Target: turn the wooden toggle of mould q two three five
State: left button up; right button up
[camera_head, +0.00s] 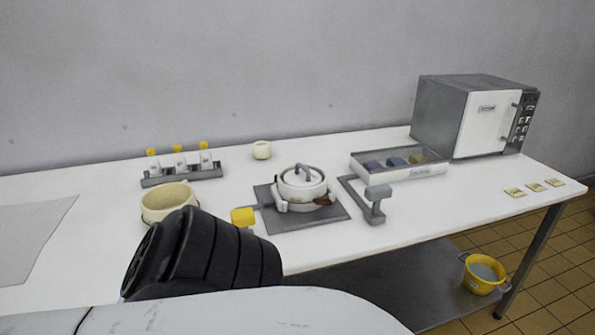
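A white round lidded vessel (302,188), which appears to be the mould, stands on a dark grey plate (277,221) near the middle of the table. A grey handle (303,172) sits on its lid. A small brown piece (323,202), perhaps the wooden toggle, shows low on its right side. I cannot read any mould number. A black ribbed part of my arm and a white part fill the lower left. Neither gripper's fingers show.
A cream bowl (168,201) stands left of the plate. A grey lever stand (376,202) is close on its right. Behind are a rack (183,175) of yellow-topped bottles, a small cream pot (261,150), a tray (400,174) and a box-shaped oven (466,117). A yellow bucket (483,274) is below.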

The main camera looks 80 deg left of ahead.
aim_at(319, 201)
jog(key=k, duration=0.5)
jog(key=u, duration=0.9)
